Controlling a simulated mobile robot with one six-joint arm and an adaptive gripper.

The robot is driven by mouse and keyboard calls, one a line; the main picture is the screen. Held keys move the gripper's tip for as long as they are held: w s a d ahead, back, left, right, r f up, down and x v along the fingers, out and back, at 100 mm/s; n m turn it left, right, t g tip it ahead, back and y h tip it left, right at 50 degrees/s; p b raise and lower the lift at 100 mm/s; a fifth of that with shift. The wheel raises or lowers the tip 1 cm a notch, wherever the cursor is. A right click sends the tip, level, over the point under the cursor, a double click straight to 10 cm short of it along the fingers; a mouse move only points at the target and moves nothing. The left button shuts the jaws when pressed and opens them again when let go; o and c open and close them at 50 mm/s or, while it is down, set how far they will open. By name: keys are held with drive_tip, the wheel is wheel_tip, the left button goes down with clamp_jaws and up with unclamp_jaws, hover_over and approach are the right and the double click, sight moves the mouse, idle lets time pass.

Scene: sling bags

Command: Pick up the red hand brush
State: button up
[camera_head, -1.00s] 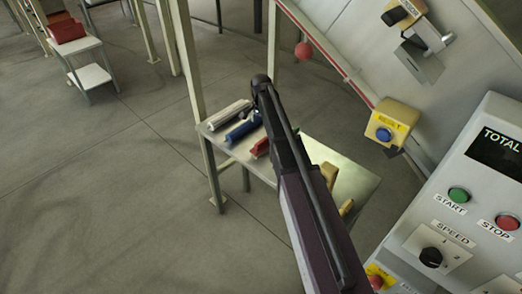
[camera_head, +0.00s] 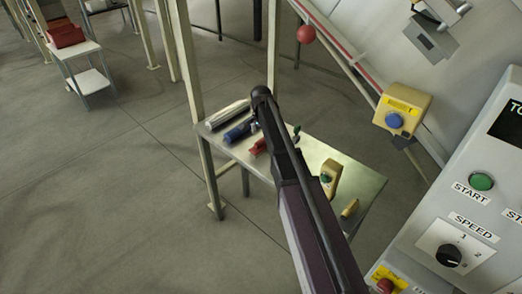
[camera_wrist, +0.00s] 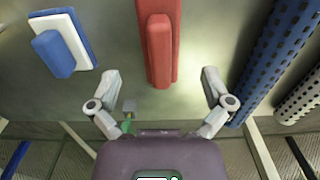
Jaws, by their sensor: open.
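The red hand brush (camera_wrist: 159,50) lies lengthwise at the top middle of the wrist view, on a grey metal table. In the head view its red part (camera_head: 258,147) shows beside my arm, which hides the rest. My gripper (camera_wrist: 160,77) is open and empty in the wrist view. Its two fingers stand apart, left and right of the brush's near end, with clear gaps on both sides. No contact with the brush shows. In the head view my gripper is hidden behind my arm.
A perforated blue roll (camera_wrist: 278,55) and a silver roll (camera_wrist: 303,98) lie right of the brush; a blue-and-white piece (camera_wrist: 58,48) lies left. Yellow items (camera_head: 330,176) stand on the table (camera_head: 360,185). A control panel (camera_head: 480,215) rises at the right.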

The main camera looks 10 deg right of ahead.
sight(262, 139)
drive_tip(key=shift+f, duration=0.2)
idle(0.3)
drive_tip(key=shift+w+d+f+b, duration=0.1)
drive_tip(key=shift+d+f+b, duration=0.05)
drive_tip(key=shift+f+b, duration=2.4)
drive_tip(key=shift+r, duration=0.15)
drive_tip(key=c, duration=1.3)
